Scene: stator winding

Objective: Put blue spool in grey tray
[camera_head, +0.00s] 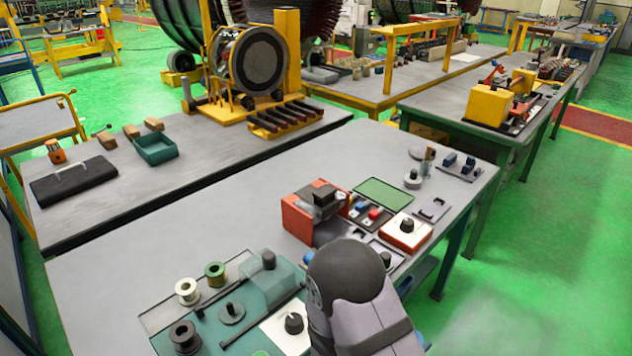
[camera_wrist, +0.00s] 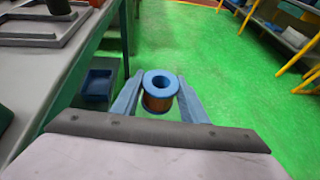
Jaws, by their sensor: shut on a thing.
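The blue spool (camera_wrist: 160,88) has blue flanges and a copper-coloured winding. In the wrist view my gripper (camera_wrist: 160,92) is shut on it, one finger on each side, with its top flange facing the camera. Green floor shows behind the spool, beside the table edge. A grey frame-like tray (camera_wrist: 72,38) is partly in view at the upper left of the wrist view; I cannot tell for sure that it is the grey tray. In the head view my own arm covers the front middle of the table, and neither the spool nor the fingers show there.
In the head view, white (camera_head: 187,291), green (camera_head: 215,272) and black (camera_head: 185,335) spools stand on or beside a teal mat at the front left. A red-and-black device (camera_head: 312,212) stands mid-table. A blue bin (camera_wrist: 98,83) sits low beside the table. The table's left-middle is clear.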

